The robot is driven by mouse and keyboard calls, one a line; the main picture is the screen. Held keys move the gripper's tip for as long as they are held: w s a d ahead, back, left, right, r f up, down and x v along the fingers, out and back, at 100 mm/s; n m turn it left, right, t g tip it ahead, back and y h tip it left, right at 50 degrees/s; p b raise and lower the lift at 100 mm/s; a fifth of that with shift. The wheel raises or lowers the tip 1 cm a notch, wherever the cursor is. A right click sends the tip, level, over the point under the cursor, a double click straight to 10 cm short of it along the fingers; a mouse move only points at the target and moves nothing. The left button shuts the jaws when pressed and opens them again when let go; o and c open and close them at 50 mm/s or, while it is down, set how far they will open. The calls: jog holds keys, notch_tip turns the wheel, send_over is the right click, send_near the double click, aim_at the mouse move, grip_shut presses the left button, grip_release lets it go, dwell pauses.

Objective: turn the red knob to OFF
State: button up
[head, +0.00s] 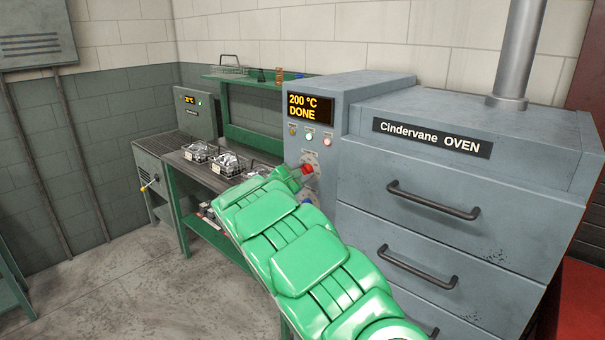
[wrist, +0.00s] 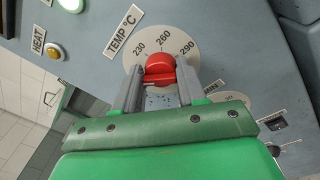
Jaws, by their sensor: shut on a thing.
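The red knob (head: 307,169) sits on the front panel of the grey oven, below the display. In the wrist view the red knob (wrist: 160,67) is at the centre of a pale round dial (wrist: 176,36) marked 230, 260 and 290, beside a TEMP °C label (wrist: 124,30). My gripper (wrist: 160,82) is shut on the knob, with one grey finger on each side of it. In the head view my green arm reaches to the knob from below. An OFF mark does not show; the fingers hide the lower part of the dial.
The oven display (head: 305,108) reads 200 °C DONE. A second dial (wrist: 232,98) lies close to my right finger. Oven drawers with handles (head: 433,200) are to the right; a workbench (head: 176,157) is to the left.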

jog(key=shift+c, duration=0.5)
jog(key=shift+d, duration=0.1)
jog(key=shift+f+n, duration=0.1)
jog(key=shift+n, duration=0.3)
jog(key=n, duration=0.2)
jog(key=shift+n+g, duration=0.3)
jog(key=shift+n, duration=0.1)
jog(key=n, duration=0.6)
jog(key=o, duration=1)
jog(key=shift+w, duration=0.1)
